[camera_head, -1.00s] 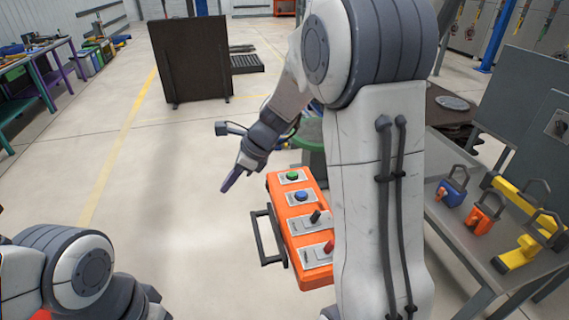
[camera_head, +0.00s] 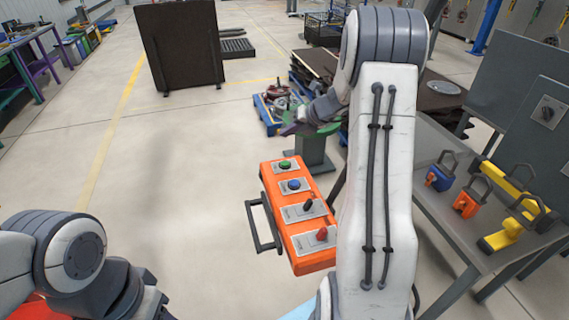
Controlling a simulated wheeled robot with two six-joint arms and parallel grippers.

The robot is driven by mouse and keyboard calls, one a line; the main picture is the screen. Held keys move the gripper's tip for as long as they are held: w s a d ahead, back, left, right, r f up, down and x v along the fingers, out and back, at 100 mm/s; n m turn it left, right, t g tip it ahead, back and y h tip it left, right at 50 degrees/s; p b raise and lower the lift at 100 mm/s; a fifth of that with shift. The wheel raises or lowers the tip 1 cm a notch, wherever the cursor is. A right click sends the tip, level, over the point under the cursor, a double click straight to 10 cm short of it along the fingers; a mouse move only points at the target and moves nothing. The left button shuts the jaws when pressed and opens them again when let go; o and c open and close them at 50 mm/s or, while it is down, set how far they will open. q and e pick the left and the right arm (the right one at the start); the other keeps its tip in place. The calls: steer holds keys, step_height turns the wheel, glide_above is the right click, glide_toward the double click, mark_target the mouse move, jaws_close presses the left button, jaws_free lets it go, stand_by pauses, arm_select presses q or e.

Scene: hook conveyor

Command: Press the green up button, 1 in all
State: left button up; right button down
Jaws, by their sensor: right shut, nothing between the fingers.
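An orange control box (camera_head: 270,187) stands below the middle of the view, with a dark handle on its left side. The green button (camera_head: 285,165) is on its far end, with a blue button (camera_head: 294,185) nearer. Then come a black lever (camera_head: 308,205) and a red lever (camera_head: 322,234). My right gripper (camera_head: 291,129) is shut and empty. In the picture its tips lie just above the green button, apart from it; the height gap is hard to judge. My left arm shows at the bottom left, but its gripper is out of view.
A grey table (camera_head: 433,215) on the right holds a blue padlock (camera_head: 440,178), an orange padlock (camera_head: 467,204) and yellow parts. A green-topped stand (camera_head: 315,152) is behind the box. A dark panel (camera_head: 182,50) stands further back. The floor left of the box is clear.

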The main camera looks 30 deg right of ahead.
steer(key=b, duration=0.7)
glide_above(287, 165)
step_height(287, 165, down, 7)
steer(key=shift+d+r, duration=0.1)
steer(key=shift+r, duration=0.05)
step_height(287, 165, down, 2)
steer(key=shift+b, duration=0.7)
stand_by(0.8)
steer(key=shift+f, duration=0.45)
steer(key=shift+f+b, duration=0.35)
steer(key=shift+f, duration=0.15)
stand_by(0.4)
stand_by(0.4)
steer(key=shift+r+p, duration=0.9)
steer(key=shift+p, duration=0.05)
